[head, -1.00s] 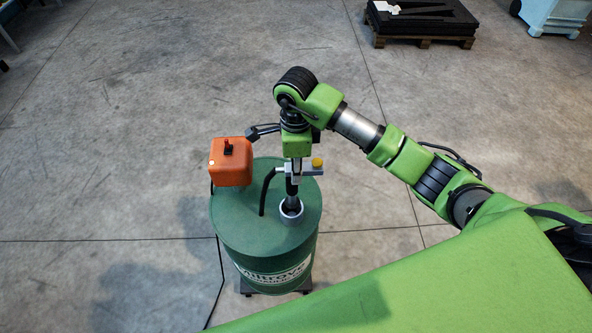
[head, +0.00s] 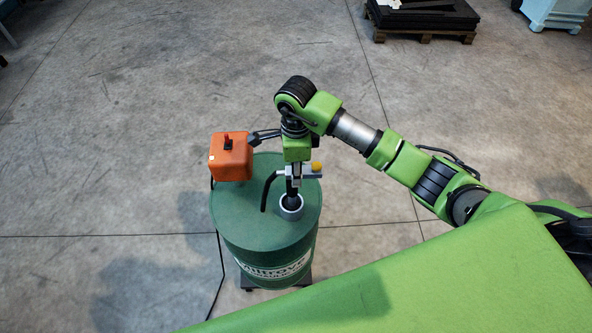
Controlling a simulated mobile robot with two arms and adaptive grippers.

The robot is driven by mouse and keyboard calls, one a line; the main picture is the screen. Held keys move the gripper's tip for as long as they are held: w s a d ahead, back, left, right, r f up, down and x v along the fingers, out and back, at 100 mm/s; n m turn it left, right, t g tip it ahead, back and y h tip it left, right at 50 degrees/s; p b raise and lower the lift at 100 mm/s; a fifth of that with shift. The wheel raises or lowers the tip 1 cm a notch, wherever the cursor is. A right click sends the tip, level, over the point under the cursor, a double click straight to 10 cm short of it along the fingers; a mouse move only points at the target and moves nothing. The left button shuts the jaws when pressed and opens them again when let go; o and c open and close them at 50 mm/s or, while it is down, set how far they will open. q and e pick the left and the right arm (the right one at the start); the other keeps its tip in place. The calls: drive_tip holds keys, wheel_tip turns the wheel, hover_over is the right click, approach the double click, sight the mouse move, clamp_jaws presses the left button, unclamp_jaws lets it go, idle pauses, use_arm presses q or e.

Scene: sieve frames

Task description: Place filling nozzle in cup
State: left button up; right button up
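The cup (head: 291,212) is a small grey ring-shaped holder on the drum's lid. The lower end of the spout is inside the cup's opening. Its tip is hidden, so I cannot tell whether it rests on the bottom. My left gripper is not in view.
The green drum (head: 250,215) stands on a dark base. An orange box (head: 231,165) with a switch is at its back left. A black hose (head: 266,190) curves beside the nozzle. A cable runs down the drum's left. A loaded pallet (head: 424,36) is far off; the floor between is clear.

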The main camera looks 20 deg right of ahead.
drive_tip(key=shift+o, duration=1)
drive_tip(key=shift+r, duration=0.2)
drive_tip(key=shift+r+p, duration=0.3)
drive_tip(key=shift+p, duration=0.2)
drive_tip(key=shift+a+r+p, duration=0.1)
drive_tip(key=shift+r+p, duration=0.4)
drive_tip(key=shift+w+r+b, duration=0.15)
drive_tip(key=shift+r+b, duration=0.4)
drive_tip(key=shift+b, duration=0.3)
wheel_tip(320, 180, up, 10)
drive_tip(key=b, duration=0.2)
drive_tip(key=shift+r, duration=0.15)
drive_tip(key=shift+s, duration=0.2)
